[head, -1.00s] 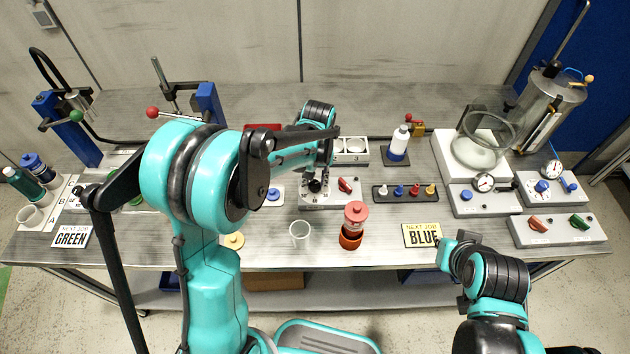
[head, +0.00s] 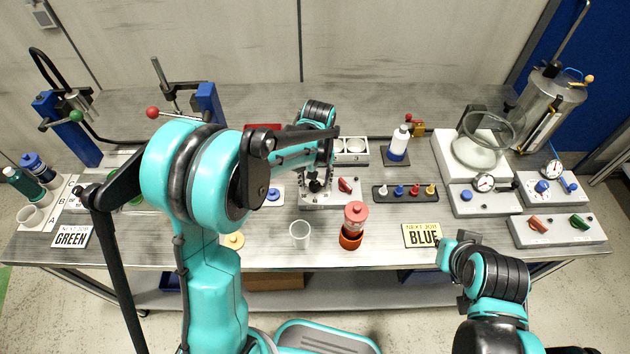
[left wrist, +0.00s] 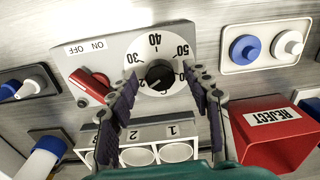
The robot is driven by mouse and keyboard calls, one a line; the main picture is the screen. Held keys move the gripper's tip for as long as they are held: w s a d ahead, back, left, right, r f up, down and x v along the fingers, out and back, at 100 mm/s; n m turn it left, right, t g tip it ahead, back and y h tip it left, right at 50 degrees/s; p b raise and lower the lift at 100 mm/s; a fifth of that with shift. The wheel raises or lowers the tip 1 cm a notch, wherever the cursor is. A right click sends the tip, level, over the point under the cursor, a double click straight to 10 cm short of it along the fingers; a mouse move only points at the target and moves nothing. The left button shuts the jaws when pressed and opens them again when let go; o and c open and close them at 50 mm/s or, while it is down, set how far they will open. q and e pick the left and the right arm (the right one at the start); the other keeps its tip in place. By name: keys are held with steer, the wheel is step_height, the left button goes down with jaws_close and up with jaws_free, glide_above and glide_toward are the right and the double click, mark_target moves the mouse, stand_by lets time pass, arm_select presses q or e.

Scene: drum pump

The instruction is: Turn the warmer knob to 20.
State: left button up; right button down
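The warmer knob (left wrist: 160,75) is black and sits on a white dial with 30, 40 and 50 readable in the left wrist view. A small pale mark shows at the knob's lower left; the numbers there are hidden by a finger. My left gripper (left wrist: 162,82) is open, with one finger on each side of the knob and a gap visible on both sides. In the head view my left gripper (head: 318,184) is low over the grey warmer box (head: 330,203) and mostly hides the dial. My right gripper (head: 448,252) is at the table's front edge, away from the warmer.
A red on/off switch (left wrist: 88,85) is beside the dial. A red reject bin (left wrist: 270,137) and a numbered white cup holder (left wrist: 142,132) are close to the fingers. A clear cup (head: 300,235) and a red-topped grinder (head: 353,225) stand in front of the warmer.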

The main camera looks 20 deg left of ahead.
mark_target(316, 184)
arm_select(q)
step_height(316, 184, up, 12)
steer(key=shift+d, duration=0.15)
stand_by(0.4)
stand_by(0.4)
steer(key=s+a+m+t, duration=0.3)
steer(key=s+t, duration=0.4)
steer(key=s, duration=1)
steer(key=shift+m, duration=0.5)
steer(key=shift+a+f, duration=0.1)
